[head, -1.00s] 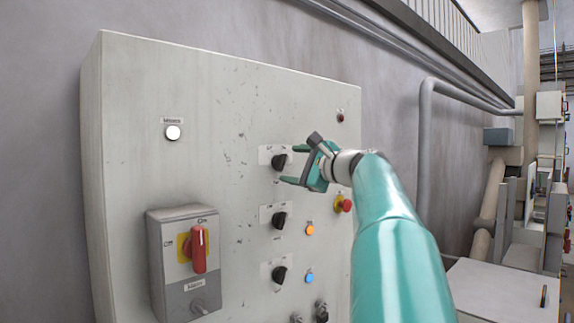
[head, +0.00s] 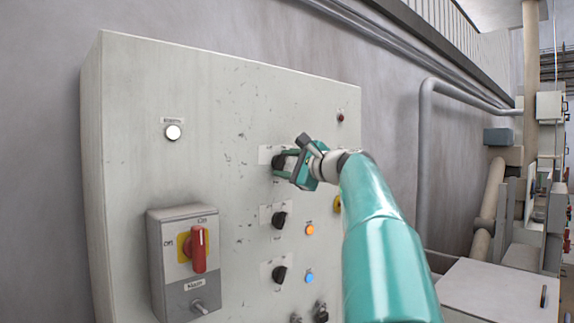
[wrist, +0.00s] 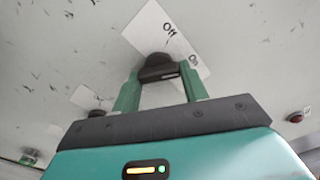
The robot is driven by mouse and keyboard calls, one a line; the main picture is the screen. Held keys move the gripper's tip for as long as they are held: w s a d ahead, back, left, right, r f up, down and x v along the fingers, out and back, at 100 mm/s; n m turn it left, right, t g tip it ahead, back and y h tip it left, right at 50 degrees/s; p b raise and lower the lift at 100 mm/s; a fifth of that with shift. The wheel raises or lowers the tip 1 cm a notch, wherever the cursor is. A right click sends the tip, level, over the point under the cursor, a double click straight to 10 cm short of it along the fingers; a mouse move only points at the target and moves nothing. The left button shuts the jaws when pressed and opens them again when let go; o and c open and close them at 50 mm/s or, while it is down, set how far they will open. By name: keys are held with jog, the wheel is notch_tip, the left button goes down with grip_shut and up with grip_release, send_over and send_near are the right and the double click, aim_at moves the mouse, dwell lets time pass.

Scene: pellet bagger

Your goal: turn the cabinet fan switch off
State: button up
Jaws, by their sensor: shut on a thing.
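A black rotary switch (wrist: 158,68) sits on a white label plate marked Off and On in the wrist view. In the head view it is the top knob (head: 278,160) of a column of black knobs on the cabinet (head: 225,120), mostly behind my gripper. No fan name is readable. My gripper (head: 285,167) is at the cabinet face, its teal fingers on either side of the knob and shut on it. In the wrist view my gripper (wrist: 160,82) shows one finger at each side of the knob, whose exact pointing direction I cannot tell.
Below are two more black knobs (head: 280,220), an orange lamp (head: 310,230) and a blue lamp (head: 309,278). A red main handle (head: 199,249) is at lower left. A yellow-based button (head: 337,204) is partly hidden by my arm. A pipe (head: 424,150) runs at right.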

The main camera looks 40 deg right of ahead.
jog(key=shift+n, duration=0.3)
jog(key=n, duration=1.1)
jog(key=shift+r, duration=0.25)
dwell(0.4)
jog(key=o, duration=1)
jog(key=shift+w, duration=0.1)
jog(key=shift+n, duration=0.3)
jog(key=s, duration=1.4)
jog(key=shift+d, duration=0.15)
